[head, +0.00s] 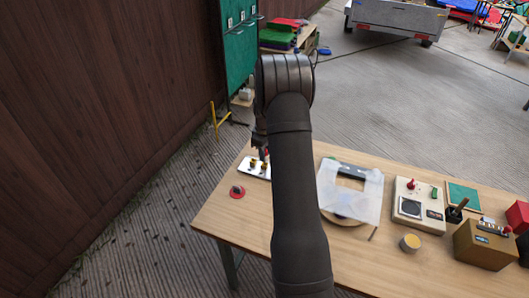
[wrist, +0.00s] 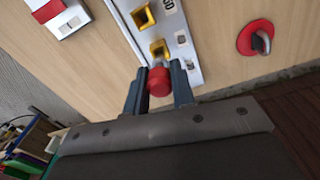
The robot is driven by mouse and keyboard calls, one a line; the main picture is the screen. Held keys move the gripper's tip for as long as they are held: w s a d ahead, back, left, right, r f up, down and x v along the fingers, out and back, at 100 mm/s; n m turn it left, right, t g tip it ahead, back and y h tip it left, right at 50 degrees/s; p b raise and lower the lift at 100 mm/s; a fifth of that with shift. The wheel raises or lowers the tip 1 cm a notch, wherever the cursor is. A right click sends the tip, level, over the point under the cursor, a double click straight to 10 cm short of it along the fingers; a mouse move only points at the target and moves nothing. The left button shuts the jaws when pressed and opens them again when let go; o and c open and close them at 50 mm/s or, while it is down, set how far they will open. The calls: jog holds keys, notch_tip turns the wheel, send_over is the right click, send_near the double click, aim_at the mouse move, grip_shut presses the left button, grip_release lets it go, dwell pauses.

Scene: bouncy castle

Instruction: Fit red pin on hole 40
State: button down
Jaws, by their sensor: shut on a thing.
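My gripper (wrist: 158,92) is shut on the red pin (wrist: 159,80), whose round red end sits between the fingertips in the wrist view. A light metal plate (wrist: 177,28) with yellow square sockets lies on the table just beyond the pin. One yellow socket (wrist: 158,48) is right by the pin, and another (wrist: 143,17) is farther off. A partly cut number shows beside them; no label 40 is readable. I cannot tell whether the pin touches a socket. In the head view the plate (head: 252,170) shows at the table's left end, with my gripper (head: 262,152) over it, mostly hidden.
A red disc with a metal hook (wrist: 255,38) lies beside the plate, also in the head view (head: 237,191). Right of my arm on the wooden table (head: 222,218) are a translucent sheet (head: 350,205), a control box (head: 420,190) and a round yellow-topped piece (head: 410,243).

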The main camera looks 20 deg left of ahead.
jog(key=shift+f, duration=1.3)
dwell(1.9)
jog(key=c, duration=0.7)
grip_release()
jog(key=shift+o, duration=0.2)
jog(key=shift+r, duration=0.15)
jog(key=shift+r, duration=3.55)
